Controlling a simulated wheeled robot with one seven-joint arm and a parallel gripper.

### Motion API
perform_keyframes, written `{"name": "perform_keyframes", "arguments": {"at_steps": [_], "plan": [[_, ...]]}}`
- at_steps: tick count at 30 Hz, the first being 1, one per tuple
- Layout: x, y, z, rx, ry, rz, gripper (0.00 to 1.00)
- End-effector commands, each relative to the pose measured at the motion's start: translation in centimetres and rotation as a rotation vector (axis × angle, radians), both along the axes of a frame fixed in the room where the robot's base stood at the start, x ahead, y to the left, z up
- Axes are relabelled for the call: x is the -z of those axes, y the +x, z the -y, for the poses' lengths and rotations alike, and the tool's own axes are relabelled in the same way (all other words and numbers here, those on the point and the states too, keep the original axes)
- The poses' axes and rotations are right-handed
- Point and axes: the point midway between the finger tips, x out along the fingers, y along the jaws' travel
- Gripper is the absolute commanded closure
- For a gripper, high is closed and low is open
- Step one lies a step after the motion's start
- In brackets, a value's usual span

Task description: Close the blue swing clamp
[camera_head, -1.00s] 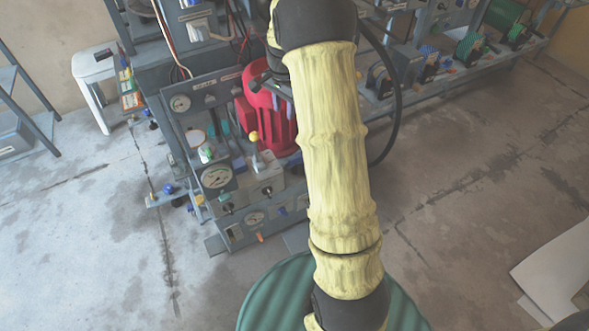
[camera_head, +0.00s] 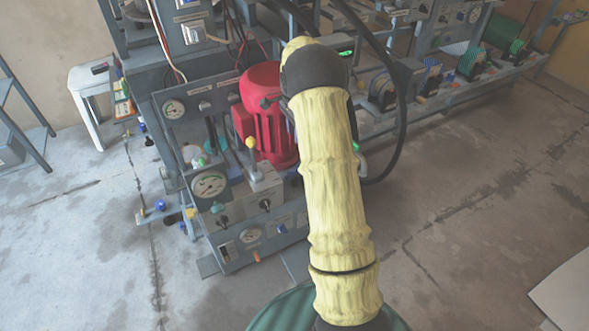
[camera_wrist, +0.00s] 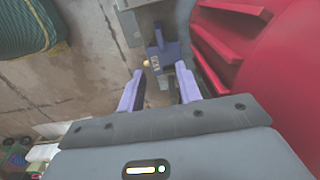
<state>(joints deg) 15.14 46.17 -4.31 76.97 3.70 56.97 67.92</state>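In the wrist view my gripper (camera_wrist: 159,88) is open, its two purple-blue fingers apart with nothing held between them. A blue-purple part (camera_wrist: 166,57) with a small marked plate and a small yellowish knob (camera_wrist: 146,63) lies just beyond the fingertips, roughly in line with the gap. It looks like the blue swing clamp, but I cannot tell for sure, nor read its swing position. In the head view my gripper is not visible, and I cannot pick out the clamp there.
A large red motor (camera_head: 270,118) stands on the grey machine frame; its red body (camera_wrist: 268,48) is close on the right in the wrist view. A gauge panel (camera_head: 210,185) and a yellow-knobbed lever (camera_head: 251,143) are left of the motor. Open floor (camera_head: 480,230) lies to the right.

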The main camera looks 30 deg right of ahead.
Motion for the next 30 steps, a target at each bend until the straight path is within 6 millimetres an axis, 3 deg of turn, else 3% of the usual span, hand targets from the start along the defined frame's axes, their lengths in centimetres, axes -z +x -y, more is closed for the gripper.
{"name": "perform_keyframes", "arguments": {"at_steps": [24, 30], "plan": [[14.2, -0.1, 0.0, 0.000, 0.002, -0.002, 0.65], [16.4, -0.1, 0.0, 0.000, 0.000, -0.001, 0.65]]}}
